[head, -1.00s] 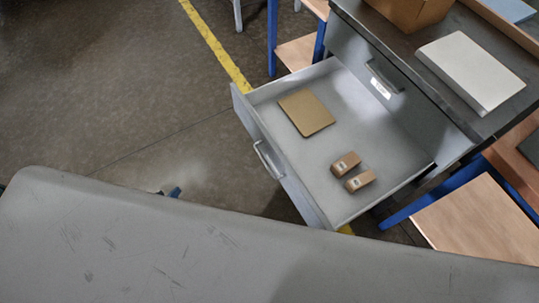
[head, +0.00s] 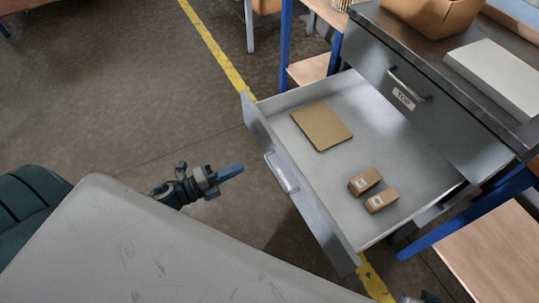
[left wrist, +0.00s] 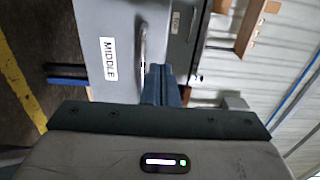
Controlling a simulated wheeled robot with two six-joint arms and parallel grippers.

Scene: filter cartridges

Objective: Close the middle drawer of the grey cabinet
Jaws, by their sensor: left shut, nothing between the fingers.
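The middle drawer (head: 345,225) of the grey cabinet (head: 375,65) is pulled far out, below a shut drawer labelled TOP. Its front has a metal handle (head: 281,173) and, in the left wrist view, a MIDDLE label (left wrist: 108,60). My left gripper (head: 232,172) has blue fingers, shut and empty. It is in front of the drawer front, left of the handle in the head view, with a gap. In the left wrist view the fingers (left wrist: 161,85) point towards the drawer front beside the handle (left wrist: 143,45). My right gripper is not clearly visible.
Inside the drawer lie a tan flat piece (head: 321,126) and two small brown boxes (head: 365,181). A white box (head: 495,76) and a cardboard box (head: 430,14) are on the cabinet top. Blue-legged wooden shelving stands on both sides. Floor before the drawer is open.

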